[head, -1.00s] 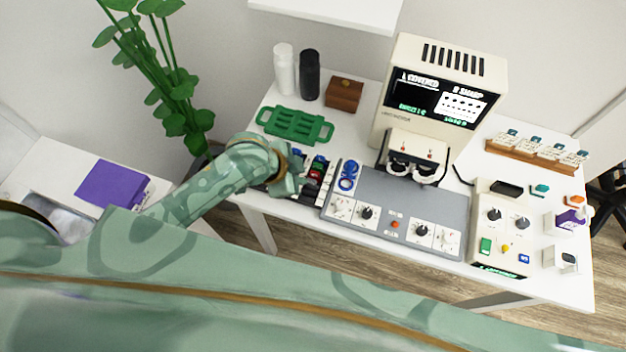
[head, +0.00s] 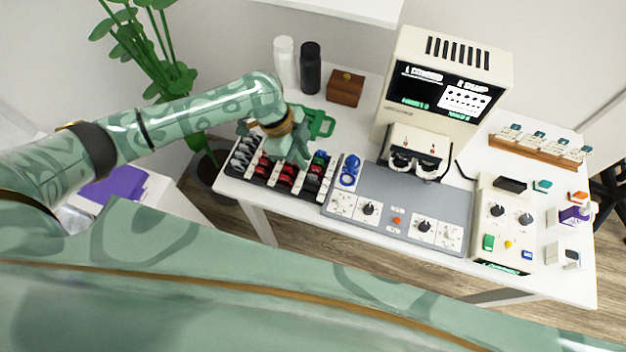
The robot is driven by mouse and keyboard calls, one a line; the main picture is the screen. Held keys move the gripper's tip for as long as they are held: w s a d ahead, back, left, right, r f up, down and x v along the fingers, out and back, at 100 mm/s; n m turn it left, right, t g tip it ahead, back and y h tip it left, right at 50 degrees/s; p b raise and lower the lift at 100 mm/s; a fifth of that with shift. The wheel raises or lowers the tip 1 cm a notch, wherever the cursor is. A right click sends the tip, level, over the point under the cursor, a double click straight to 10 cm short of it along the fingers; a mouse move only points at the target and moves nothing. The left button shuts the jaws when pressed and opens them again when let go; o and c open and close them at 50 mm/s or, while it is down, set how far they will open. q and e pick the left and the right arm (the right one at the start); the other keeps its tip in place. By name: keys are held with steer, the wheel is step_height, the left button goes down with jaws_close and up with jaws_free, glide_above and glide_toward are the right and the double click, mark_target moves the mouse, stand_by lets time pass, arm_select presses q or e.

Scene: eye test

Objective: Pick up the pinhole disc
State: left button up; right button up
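A black rack (head: 259,180) at the left end of the white table holds rows of small discs with grey, red, blue and green tabs. I cannot tell which of them is the pinhole disc. My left gripper (head: 297,160) points down above the back right part of the rack and hides some of its slots. The fingers are small and seen from above, so I cannot tell whether they are open or shut, or hold anything. My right gripper is not in view.
Right of the rack are a blue ringed piece (head: 349,172), a grey control panel (head: 385,205) and a beige machine with a screen (head: 450,62). A green tray (head: 321,122) lies behind the gripper. White (head: 285,62) and black (head: 310,68) cylinders and a brown box (head: 345,88) stand behind.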

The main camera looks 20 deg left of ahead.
mark_target(312, 176)
arm_select(q)
steer(key=b+x, duration=0.1)
steer(key=x, duration=0.6)
steer(key=shift+s+a+b, duration=0.1)
steer(key=shift+a+b, duration=0.15)
steer(key=shift+b, duration=0.15)
jaws_close()
